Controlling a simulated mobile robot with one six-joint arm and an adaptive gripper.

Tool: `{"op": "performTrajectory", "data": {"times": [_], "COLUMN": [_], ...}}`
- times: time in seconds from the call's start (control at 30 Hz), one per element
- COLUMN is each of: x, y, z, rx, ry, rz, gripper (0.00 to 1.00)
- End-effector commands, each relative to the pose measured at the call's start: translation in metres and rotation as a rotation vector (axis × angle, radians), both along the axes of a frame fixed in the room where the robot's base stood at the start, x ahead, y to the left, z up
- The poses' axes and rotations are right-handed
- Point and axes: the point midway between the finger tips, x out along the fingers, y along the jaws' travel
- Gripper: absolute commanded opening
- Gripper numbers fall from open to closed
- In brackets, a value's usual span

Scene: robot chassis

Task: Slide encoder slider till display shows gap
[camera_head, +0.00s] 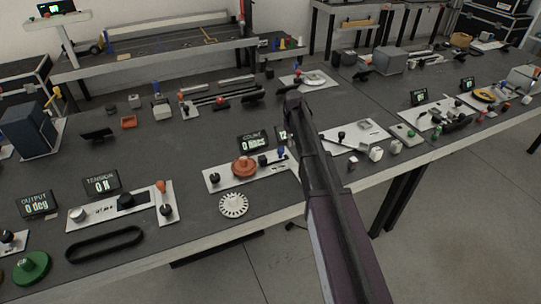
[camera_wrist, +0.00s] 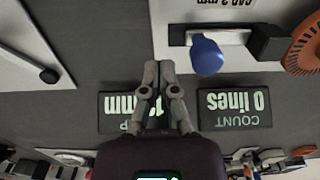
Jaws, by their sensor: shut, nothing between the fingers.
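The same blue knob is small in the head view (camera_head: 281,152). Printed text on the plate seems to read "GAP 2 mm". The gap display (camera_wrist: 112,110) is partly hidden by my gripper; it seems to read about 12 mm. The count display (camera_wrist: 236,110) reads 0 lines. My gripper (camera_wrist: 158,66) is shut and empty, beside the knob and apart from it, over the dark bench.
An orange slotted disc (camera_wrist: 304,45) and a black block (camera_wrist: 268,42) stand beside the knob on the plate. A white toothed wheel (camera_head: 233,204) lies in front of the plate in the head view. Another white plate (camera_head: 345,140) with parts lies to the right.

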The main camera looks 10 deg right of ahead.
Motion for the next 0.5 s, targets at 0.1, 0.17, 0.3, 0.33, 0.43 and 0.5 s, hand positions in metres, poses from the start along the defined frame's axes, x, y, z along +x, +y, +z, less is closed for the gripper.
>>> {"op": "performTrajectory", "data": {"times": [0.1,0.17,0.3,0.33,0.43,0.5], "x": [0.000,0.000,0.000,0.000,0.000,0.000], "y": [0.000,0.000,0.000,0.000,0.000,0.000], "z": [-0.006,-0.008,-0.013,-0.014,-0.018,-0.020], "rx": [0.000,0.000,0.000,0.000,0.000,0.000], "ry": [0.000,0.000,0.000,0.000,0.000,0.000], "rz": [0.000,0.000,0.000,0.000,0.000,0.000], "gripper": [0.00,0.00,0.00,0.00,0.00,0.00]}}
